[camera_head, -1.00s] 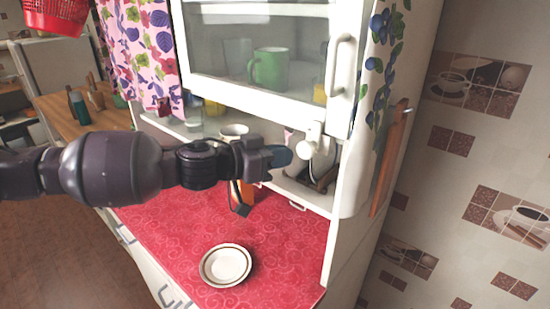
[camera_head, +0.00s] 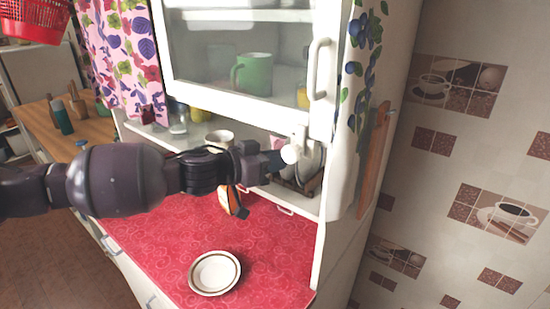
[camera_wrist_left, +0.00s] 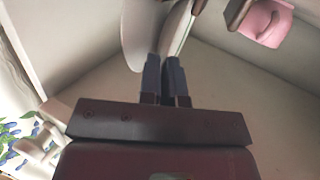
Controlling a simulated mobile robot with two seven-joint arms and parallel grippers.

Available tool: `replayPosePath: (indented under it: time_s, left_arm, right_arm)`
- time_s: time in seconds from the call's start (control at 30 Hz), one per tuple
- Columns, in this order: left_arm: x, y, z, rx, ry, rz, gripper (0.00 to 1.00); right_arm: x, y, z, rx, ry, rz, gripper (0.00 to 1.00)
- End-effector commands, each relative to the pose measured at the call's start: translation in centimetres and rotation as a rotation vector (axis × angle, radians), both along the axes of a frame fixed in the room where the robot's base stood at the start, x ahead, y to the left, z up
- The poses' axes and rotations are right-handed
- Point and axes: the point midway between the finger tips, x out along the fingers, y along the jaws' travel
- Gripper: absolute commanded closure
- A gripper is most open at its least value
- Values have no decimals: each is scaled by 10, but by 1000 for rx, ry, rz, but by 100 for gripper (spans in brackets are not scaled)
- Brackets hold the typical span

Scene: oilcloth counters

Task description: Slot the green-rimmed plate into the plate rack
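My left gripper (camera_head: 279,159) reaches into the open niche under the glass-door cabinet, at the plate rack (camera_head: 309,186), a brown wooden frame. In the left wrist view my fingertips (camera_wrist_left: 163,78) are close together, and the edge of a pale plate (camera_wrist_left: 179,30) runs down between them. I take it for the green-rimmed plate; its rim colour cannot be told. Another pale plate (camera_wrist_left: 140,38) stands on edge just left of the fingers. Part of the rack shows as a brown bar (camera_wrist_left: 236,12). A white knob and the gripper partly hide the rack in the head view. My right gripper is out of view.
A white bowl-like dish with a brown rim (camera_head: 215,272) lies on the red counter (camera_head: 165,235). A pale cup (camera_head: 220,138) is on the niche shelf. A pink mug (camera_wrist_left: 266,22) is near the rack. The cabinet's side panel bounds the right.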

Motion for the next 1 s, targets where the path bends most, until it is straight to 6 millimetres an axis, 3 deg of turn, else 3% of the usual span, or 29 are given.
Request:
replayPosePath:
  time_s: [0.47, 0.7, 1.0]
  left_arm:
    - [0, 0, 0, 0, -1, 0, 100]
    - [0, 0, 0, 1, -1, 0, 65]
    - [-1, 2, -1, 1, 1, 0, 65]
  right_arm:
    - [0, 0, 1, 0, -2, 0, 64]
    - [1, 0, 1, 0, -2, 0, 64]
    - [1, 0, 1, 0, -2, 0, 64]
